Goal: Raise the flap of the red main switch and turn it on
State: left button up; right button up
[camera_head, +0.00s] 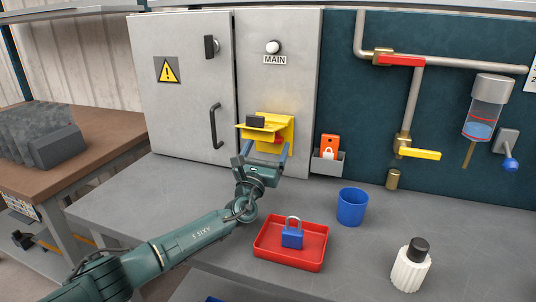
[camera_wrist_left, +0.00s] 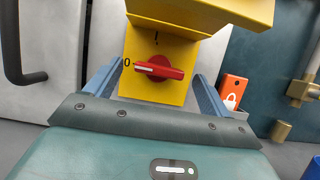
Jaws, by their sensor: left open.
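The main switch has a yellow housing (camera_head: 285,128) on the grey cabinet door, under the MAIN label. Its yellow flap (camera_head: 250,132) stands out from the housing, raised above the knob, with a dark block (camera_head: 256,121) on it. The red knob (camera_wrist_left: 158,68) is uncovered in the left wrist view; its white mark points left at 0, and the I mark is above it. My left gripper (camera_head: 264,156) is open and empty just in front of and below the switch, its blue fingers on either side of the knob, apart from it. My right gripper is out of view.
A red tray (camera_head: 262,262) with a blue padlock (camera_head: 292,236), a blue cup (camera_head: 352,207) and a white bottle (camera_head: 408,272) stand on the bench. A grey holder (camera_head: 326,165) with an orange tag (camera_head: 330,144) is right of the switch. A door handle (camera_head: 215,127) is left.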

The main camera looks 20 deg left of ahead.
pick_arm(q)
jog(key=shift+w+r, duration=0.3)
jog(key=shift+w, duration=0.25)
jog(key=c, duration=1)
jog(key=m+h+b, duration=0.1)
jog(key=m, duration=0.1)
jog(key=m+h+b, duration=0.1)
jog(key=m, duration=0.2)
jog(key=shift+a+f+h+b, duration=0.1)
jog(key=shift+h+b, duration=0.25)
jog(key=shift+h, duration=0.05)
jog(key=shift+m+g+h+b, duration=0.3)
jog(key=shift+m+g+h, duration=0.15)
jog(key=shift+m, duration=0.65)
jog(key=shift+m+h, duration=0.35)
jog(key=shift+m, duration=0.65)
jog(key=shift+m+g+h+b, duration=0.3)
jog(key=shift+m+g+h, duration=0.1)
jog(key=shift+m, duration=0.1)
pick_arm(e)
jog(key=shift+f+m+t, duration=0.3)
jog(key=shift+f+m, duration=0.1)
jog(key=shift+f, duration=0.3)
